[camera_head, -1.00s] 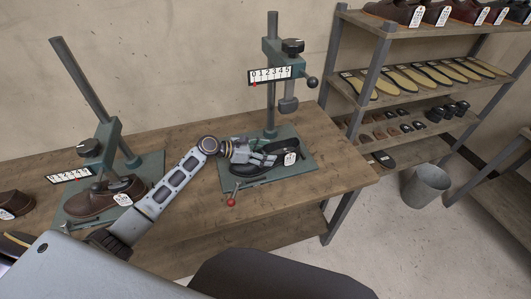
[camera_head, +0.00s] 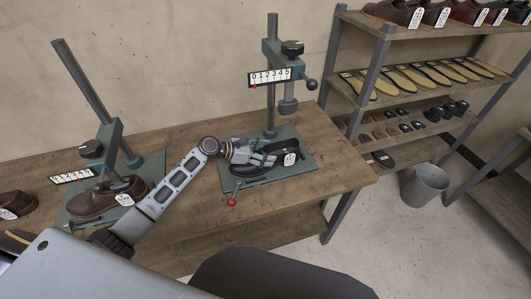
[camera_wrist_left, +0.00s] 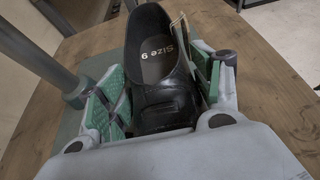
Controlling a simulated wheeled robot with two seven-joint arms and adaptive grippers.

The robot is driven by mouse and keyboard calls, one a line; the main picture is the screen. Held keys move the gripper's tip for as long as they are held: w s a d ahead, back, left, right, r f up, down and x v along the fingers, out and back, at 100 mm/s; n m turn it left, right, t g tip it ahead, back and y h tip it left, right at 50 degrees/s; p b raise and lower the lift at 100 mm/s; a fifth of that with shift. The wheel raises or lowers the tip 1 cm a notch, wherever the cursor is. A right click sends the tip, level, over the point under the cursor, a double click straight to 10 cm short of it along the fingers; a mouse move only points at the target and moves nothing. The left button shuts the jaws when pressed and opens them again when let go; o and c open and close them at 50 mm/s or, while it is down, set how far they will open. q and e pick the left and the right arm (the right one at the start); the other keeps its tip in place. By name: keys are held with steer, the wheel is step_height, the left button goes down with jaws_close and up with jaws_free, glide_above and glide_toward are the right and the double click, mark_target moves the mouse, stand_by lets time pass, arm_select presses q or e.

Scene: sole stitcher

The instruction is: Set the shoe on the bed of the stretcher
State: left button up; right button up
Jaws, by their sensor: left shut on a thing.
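A black shoe with a white tag (camera_head: 279,165) sits low over the green bed (camera_head: 305,177) of the right-hand stretcher (camera_head: 271,85). I cannot tell whether its sole touches the bed. My left gripper (camera_head: 262,161) is around the shoe. In the left wrist view the black shoe (camera_wrist_left: 160,65) shows "Size 9" on its insole, between the green pads of my left gripper (camera_wrist_left: 155,100). The gripper is shut on it. My right gripper is not in view.
Another stretcher (camera_head: 91,150) at the left holds a brown shoe (camera_head: 110,200). A red-knobbed lever (camera_head: 232,202) sticks out at the bed's front. A shelf rack (camera_head: 405,88) and a grey bucket (camera_head: 425,184) stand right of the bench (camera_head: 335,172). Bench top right of the bed is clear.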

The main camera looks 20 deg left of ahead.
arm_select(q)
steer(key=shift+r, duration=0.1)
stand_by(0.3)
steer(key=o, duration=1.3)
steer(key=shift+o, duration=0.6)
steer(key=shift+s+a, duration=0.1)
steer(key=shift+v, duration=5.9)
